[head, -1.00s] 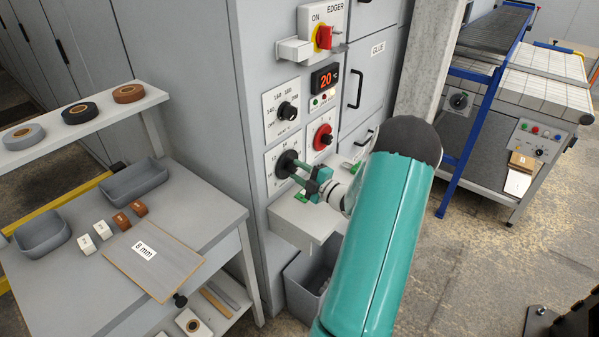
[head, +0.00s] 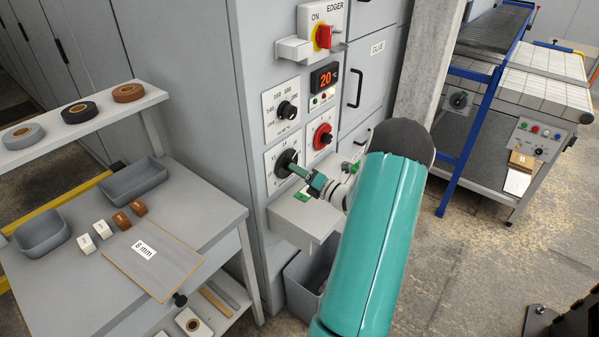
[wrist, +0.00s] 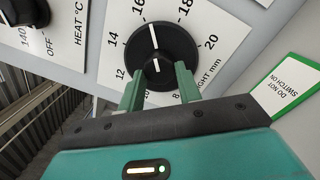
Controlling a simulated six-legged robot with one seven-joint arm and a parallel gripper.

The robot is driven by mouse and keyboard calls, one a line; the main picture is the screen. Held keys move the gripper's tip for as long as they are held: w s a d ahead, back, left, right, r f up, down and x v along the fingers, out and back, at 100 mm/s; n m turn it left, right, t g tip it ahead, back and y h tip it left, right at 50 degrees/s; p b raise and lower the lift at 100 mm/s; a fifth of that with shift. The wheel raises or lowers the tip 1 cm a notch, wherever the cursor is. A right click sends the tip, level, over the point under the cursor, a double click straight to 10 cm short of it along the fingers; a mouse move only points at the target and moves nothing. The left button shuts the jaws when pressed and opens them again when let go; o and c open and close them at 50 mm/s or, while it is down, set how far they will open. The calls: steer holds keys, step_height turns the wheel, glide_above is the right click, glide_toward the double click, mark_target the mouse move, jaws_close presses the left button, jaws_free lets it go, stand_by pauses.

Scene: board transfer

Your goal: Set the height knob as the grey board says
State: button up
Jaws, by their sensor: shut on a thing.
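The grey board (head: 172,272) lies on the left table with a label reading 8 mm. The height knob (head: 284,165) is a black round knob on the grey machine's lower left dial plate. In the wrist view the knob (wrist: 165,45) has a white pointer line directed near the 16 mark; its scale reads from 8 to 20 mm. My gripper (head: 308,180) is at the knob, its two green fingers (wrist: 160,88) reaching the knob from below in the wrist view, shut on it. The 8 and 10 marks are partly hidden by the fingers.
A heat knob (head: 287,110) is just above, and a red knob (head: 322,136) is to the right. A grey shelf (head: 312,222) juts out below the dials, with a green-edged sign (wrist: 290,88). A bin (head: 305,285) stands beneath.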

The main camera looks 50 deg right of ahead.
steer(key=m, duration=1.1)
steer(key=m+g, duration=0.1)
steer(key=m, duration=1)
steer(key=m+g, duration=0.1)
steer(key=m, duration=1.1)
steer(key=shift+s+d+r, duration=0.1)
steer(key=shift+d+r, duration=0.1)
steer(key=shift+r, duration=0.15)
stand_by(0.4)
steer(key=o, duration=1)
